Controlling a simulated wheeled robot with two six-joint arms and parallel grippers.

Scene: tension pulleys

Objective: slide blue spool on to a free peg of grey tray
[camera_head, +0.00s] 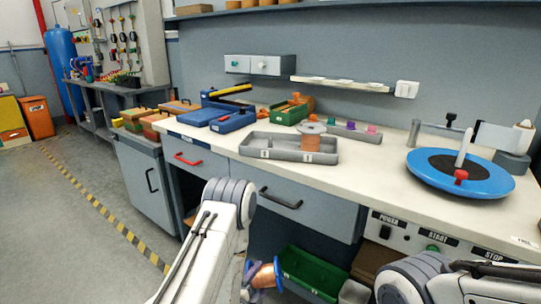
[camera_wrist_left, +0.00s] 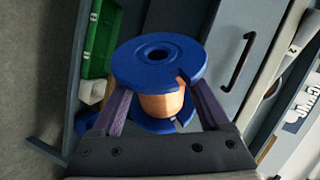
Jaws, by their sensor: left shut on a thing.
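The blue spool (camera_wrist_left: 158,58) has blue flanges and a copper-coloured winding. My left gripper (camera_wrist_left: 160,108) is shut on it, one finger on each side of the winding. In the head view the blue spool (camera_head: 279,273) is low in front of the bench, below the worktop, partly hidden by my left arm. The grey tray (camera_head: 262,153) lies on the worktop near its front edge. Free pegs in the tray are too small to make out. My right gripper is out of view.
A green bin (camera_head: 310,272) is below the bench, close to the held spool. A blue turntable (camera_head: 460,178) stands on the worktop at right. Behind the tray are a green box (camera_head: 289,114) and a grey rack with coloured pieces (camera_head: 355,133).

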